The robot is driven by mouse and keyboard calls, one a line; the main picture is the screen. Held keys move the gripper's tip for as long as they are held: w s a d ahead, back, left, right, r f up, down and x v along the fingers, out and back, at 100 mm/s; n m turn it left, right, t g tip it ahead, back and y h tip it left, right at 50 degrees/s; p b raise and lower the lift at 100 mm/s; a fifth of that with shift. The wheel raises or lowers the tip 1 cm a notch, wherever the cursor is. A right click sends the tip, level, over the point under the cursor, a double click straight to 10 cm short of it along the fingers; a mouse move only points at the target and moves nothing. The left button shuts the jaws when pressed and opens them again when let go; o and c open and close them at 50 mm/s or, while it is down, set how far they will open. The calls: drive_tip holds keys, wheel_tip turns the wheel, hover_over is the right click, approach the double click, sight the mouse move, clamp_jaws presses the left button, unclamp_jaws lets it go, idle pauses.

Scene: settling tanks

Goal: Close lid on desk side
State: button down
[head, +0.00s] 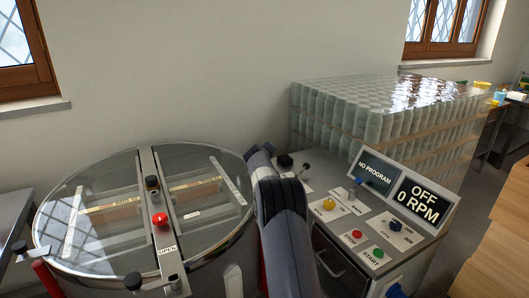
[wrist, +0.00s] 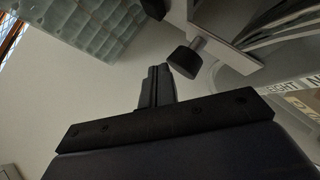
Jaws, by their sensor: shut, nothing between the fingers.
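The round metal tank (head: 233,250) stands at the lower left of the head view. Its clear lid has two halves, a left one (head: 75,225) and a desk-side one (head: 220,165), on either side of a metal crossbar (head: 170,258). Both halves look about level; I cannot tell if the desk-side one is fully seated. My arm hides part of its right edge. In the wrist view my gripper (wrist: 157,85) is shut and empty, its fingertips beside a black knob (wrist: 185,61) on a metal stem. I cannot tell if they touch.
The control desk (head: 350,225) with buttons and a screen reading "OFF 0 RPM" (head: 416,199) stands right of my arm. Stacked glass jars (head: 380,115) fill the space behind it. A red button (head: 159,219) sits on the crossbar. Wooden boxes (head: 503,235) stand far right.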

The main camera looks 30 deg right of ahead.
drive_tip(key=shift+s+d+f+b, duration=0.15)
drive_tip(key=shift+f+b, duration=0.15)
drive_tip(key=shift+f, duration=0.55)
drive_tip(key=shift+f, duration=0.2)
drive_tip(key=s+r+b, duration=0.1)
drive_tip(key=s+r, duration=0.5)
drive_tip(key=r, duration=0.6)
drive_tip(key=shift+s, duration=0.4)
drive_tip(key=w+f, duration=0.2)
drive_tip(key=f, duration=0.1)
drive_tip(key=w+f+p, duration=0.1)
drive_tip(key=w+f, duration=0.4)
drive_tip(key=shift+w+f, duration=0.15)
drive_tip(key=shift+f, duration=0.95)
